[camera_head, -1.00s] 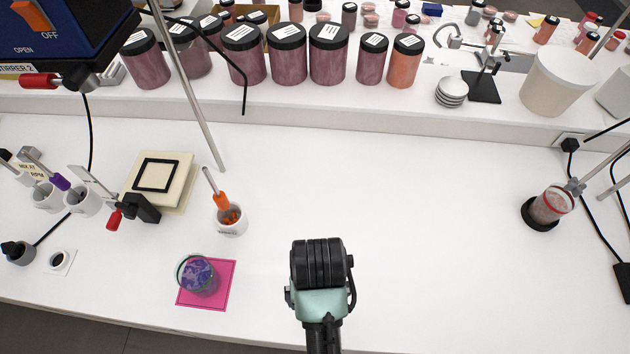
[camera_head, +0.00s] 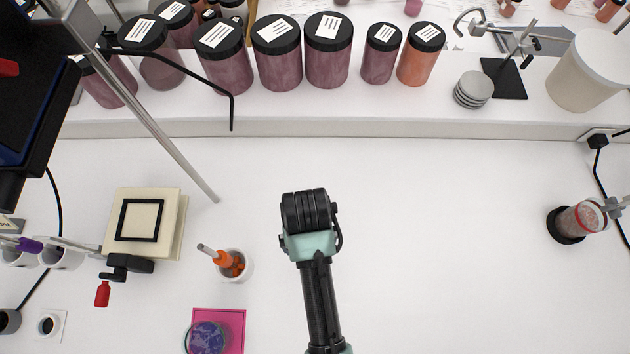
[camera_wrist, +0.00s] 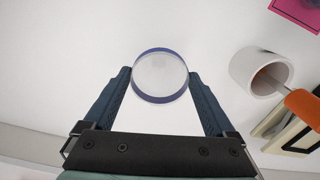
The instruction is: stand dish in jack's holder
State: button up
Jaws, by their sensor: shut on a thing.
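My gripper (camera_wrist: 160,78) is shut on a round, shallow clear dish (camera_wrist: 160,72) with a purple-blue rim, which sits between the two fingertips in the wrist view. In the head view my gripper (camera_head: 307,212) is over the middle of the white bench, and its own body hides the held dish. No part is clearly recognizable as the jack's holder. A cream square block (camera_head: 116,235) with a black square frame on top lies at the left; a black clamp with a red handle (camera_head: 102,293) is beside its front edge.
A white cup (camera_head: 237,273) with an orange-handled tool stands left of my gripper. A pink card (camera_head: 233,318) bearing a purple-filled dish (camera_head: 206,338) is at the lower left. A slanted metal rod (camera_head: 165,142) crosses the back left. Large jars line the rear ledge.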

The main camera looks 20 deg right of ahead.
jog(key=shift+f, duration=2.95)
jog(key=shift+f, duration=0.1)
jog(key=o, duration=1)
